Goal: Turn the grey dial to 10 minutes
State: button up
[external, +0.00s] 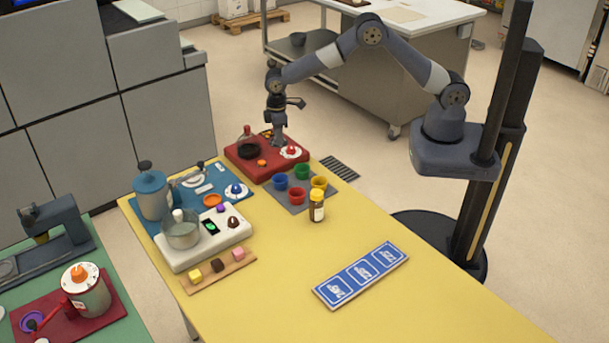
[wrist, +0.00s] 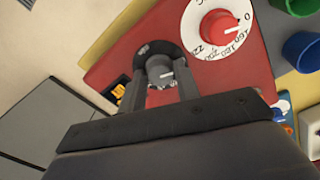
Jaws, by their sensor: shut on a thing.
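The grey dial (wrist: 159,69) sits on a dark round plate on the red panel (wrist: 110,67). In the wrist view its white pointer line points to the right. My gripper (wrist: 162,84) has one finger on each side of the dial and is shut on it. I cannot read any minute marks around the dial. In the external view my gripper (external: 278,138) reaches down onto the back of the red panel (external: 247,167) and hides the dial.
A red knob (wrist: 221,27) on a white numbered disc is beside the grey dial on the same panel. Green, blue and yellow cups (external: 318,184) stand nearby. A white scale (external: 176,257) with a pot is further forward.

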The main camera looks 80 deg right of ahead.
jog(key=shift+c, duration=1)
jog(key=shift+m, duration=0.3)
jog(key=shift+m+b, duration=0.65)
jog(key=shift+m, duration=0.55)
jog(key=m+b, duration=0.1)
jog(key=m, duration=0.2)
jog(key=shift+m, duration=0.3)
jog(key=m, duration=0.3)
jog(key=shift+m, duration=0.3)
jog(key=shift+m+b, duration=0.45)
jog(key=shift+m, duration=1.55)
